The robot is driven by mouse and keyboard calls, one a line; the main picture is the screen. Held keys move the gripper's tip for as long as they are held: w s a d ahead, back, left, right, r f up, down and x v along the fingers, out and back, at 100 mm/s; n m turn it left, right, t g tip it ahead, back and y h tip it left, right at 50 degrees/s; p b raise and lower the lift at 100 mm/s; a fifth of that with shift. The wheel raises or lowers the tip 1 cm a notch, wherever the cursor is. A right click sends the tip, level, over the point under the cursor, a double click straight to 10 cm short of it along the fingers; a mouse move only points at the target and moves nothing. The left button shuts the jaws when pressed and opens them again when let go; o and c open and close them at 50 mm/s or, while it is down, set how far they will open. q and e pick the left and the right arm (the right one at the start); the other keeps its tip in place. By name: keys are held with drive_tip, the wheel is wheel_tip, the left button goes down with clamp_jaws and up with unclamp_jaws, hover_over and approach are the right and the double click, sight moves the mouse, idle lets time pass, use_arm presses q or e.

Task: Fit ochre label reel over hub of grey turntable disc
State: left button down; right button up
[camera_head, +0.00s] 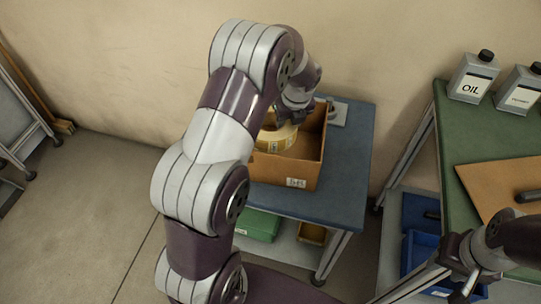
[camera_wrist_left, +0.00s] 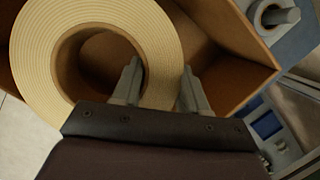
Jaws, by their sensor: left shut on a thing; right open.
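The ochre label reel (camera_head: 277,141) is a pale yellow ring with a brown core. It is inside the open cardboard box (camera_head: 291,172) on the blue table; I cannot tell whether it touches the box floor. My left gripper (camera_wrist_left: 160,85) is shut on the reel's wall (camera_wrist_left: 38,45), one finger in the core hole and one outside. In the head view my left arm partly covers the reel. The grey turntable disc with its upright hub (camera_head: 338,112) is behind the box's right side; it also shows in the wrist view (camera_wrist_left: 279,17). My right gripper (camera_head: 466,288) is open and empty at lower right.
The box walls stand around the reel, between it and the disc. The blue tabletop (camera_head: 345,170) is clear right of the box. A green bench (camera_head: 455,130) at right carries an oil can (camera_head: 472,78), another can (camera_head: 519,90) and a brown board (camera_head: 500,180).

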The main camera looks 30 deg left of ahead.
use_arm(q)
wheel_tip(320, 180, down, 10)
drive_tip(key=shift+w+r+b, duration=0.1)
drive_tip(key=shift+r+b, duration=0.05)
drive_tip(key=shift+b, duration=0.4)
drive_tip(key=c, duration=0.6)
unclamp_jaws()
